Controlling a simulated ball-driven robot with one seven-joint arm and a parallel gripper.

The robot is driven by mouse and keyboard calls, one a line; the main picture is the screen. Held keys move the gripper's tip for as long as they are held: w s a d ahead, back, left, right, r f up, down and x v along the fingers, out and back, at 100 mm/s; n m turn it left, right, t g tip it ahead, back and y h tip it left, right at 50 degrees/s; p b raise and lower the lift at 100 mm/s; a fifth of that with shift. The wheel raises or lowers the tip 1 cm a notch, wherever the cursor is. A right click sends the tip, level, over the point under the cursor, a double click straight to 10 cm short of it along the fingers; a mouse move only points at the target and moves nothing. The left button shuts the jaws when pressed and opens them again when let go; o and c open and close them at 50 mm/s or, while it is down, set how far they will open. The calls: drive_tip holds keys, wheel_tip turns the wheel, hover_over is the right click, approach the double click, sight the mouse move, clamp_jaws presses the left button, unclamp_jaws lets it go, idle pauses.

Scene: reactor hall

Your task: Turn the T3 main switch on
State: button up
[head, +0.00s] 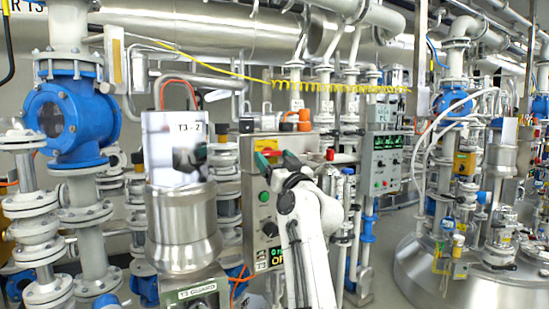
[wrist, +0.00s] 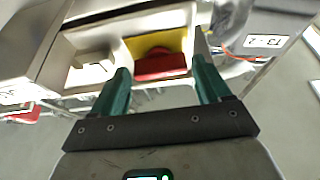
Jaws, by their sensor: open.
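In the wrist view a red switch handle (wrist: 160,65) sits on a yellow plate (wrist: 155,42) in a pale panel. My gripper (wrist: 160,72) is open, with one green finger on each side of the red handle. I cannot tell whether the fingers touch it. In the head view my gripper (head: 276,158) is at the upper part of the grey T3 control box (head: 254,246) and hides much of the switch area. Below it the box has a green button (head: 264,197), a black knob (head: 270,229) and a small display, partly covered by my arm.
A metal vessel (head: 184,235) with a T3-2 sign (head: 178,150) stands left of the box. A T3 GUARD box (head: 196,294) is in front of it. Another cabinet with green displays (head: 387,143) is to the right. Pipes and blue valves (head: 70,118) crowd the left.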

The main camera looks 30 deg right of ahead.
drive_tip(key=shift+w, duration=0.2)
drive_tip(key=shift+c, duration=0.3)
drive_tip(key=c, duration=0.7)
